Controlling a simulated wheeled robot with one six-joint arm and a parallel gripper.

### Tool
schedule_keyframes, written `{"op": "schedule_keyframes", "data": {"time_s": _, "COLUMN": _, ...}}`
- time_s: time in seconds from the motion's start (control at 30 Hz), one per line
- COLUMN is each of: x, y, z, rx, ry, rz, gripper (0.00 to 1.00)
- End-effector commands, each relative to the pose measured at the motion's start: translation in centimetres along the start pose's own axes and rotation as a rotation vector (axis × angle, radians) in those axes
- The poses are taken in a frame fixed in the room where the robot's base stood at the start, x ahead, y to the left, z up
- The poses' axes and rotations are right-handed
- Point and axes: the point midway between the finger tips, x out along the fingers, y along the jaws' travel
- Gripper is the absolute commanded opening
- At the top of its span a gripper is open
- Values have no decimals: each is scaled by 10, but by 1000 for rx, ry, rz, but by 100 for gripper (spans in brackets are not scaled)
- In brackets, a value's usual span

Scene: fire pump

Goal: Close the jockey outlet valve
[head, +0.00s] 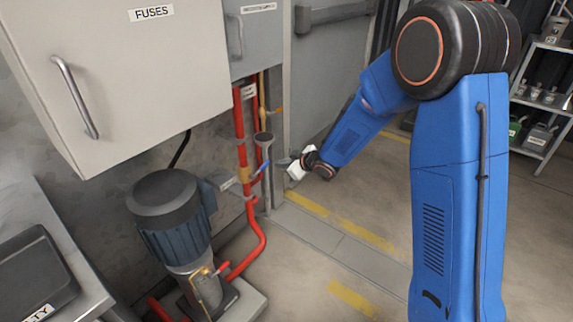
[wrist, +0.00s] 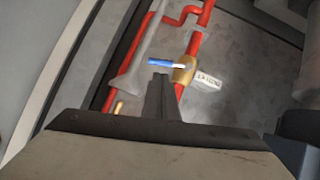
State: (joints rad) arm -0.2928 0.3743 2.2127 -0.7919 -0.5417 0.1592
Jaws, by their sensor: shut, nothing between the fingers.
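A brass valve body (head: 245,174) sits on the vertical red pipe in the head view. Its blue lever (head: 262,169) sticks out to the right. In the wrist view the blue lever (wrist: 161,63) points left from the brass body (wrist: 184,70), across the line of the pipe. A small white tag (wrist: 207,81) hangs beside it, too blurred to read. My gripper (head: 283,162) is just right of the lever in the head view. In the wrist view its shut, empty fingers (wrist: 158,80) point at the lever from just below. I cannot tell whether they touch it.
A grey post (head: 264,150) stands beside the pipe. A motor pump (head: 172,215) with a red lever (head: 222,267) is below left. A FUSES cabinet (head: 120,80) overhangs at upper left.

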Motion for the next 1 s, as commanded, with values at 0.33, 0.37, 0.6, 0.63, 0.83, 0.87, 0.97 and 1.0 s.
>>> {"op": "schedule_keyframes", "data": {"time_s": 0.33, "x": 57, "y": 0, "z": 0, "rx": -1, "ry": -1, "rz": -1, "gripper": 0}}
{"op": "schedule_keyframes", "data": {"time_s": 0.37, "x": 61, "y": 0, "z": 1, "rx": -1, "ry": -1, "rz": -1, "gripper": 0}}
{"op": "schedule_keyframes", "data": {"time_s": 0.6, "x": 84, "y": 0, "z": 0, "rx": 0, "ry": -1, "rz": 1, "gripper": 0}}
{"op": "schedule_keyframes", "data": {"time_s": 0.63, "x": 86, "y": 1, "z": 0, "rx": 0, "ry": 0, "rz": 1, "gripper": 0}}
{"op": "schedule_keyframes", "data": {"time_s": 0.83, "x": 90, "y": 0, "z": 0, "rx": -1, "ry": 0, "rz": 1, "gripper": 0}}
{"op": "schedule_keyframes", "data": {"time_s": 0.87, "x": 90, "y": 0, "z": 0, "rx": -1, "ry": 0, "rz": 1, "gripper": 0}}
{"op": "schedule_keyframes", "data": {"time_s": 0.97, "x": 90, "y": 0, "z": 0, "rx": -1, "ry": 0, "rz": 1, "gripper": 0}}
{"op": "schedule_keyframes", "data": {"time_s": 1.0, "x": 90, "y": 0, "z": 0, "rx": -1, "ry": 0, "rz": 1, "gripper": 0}}
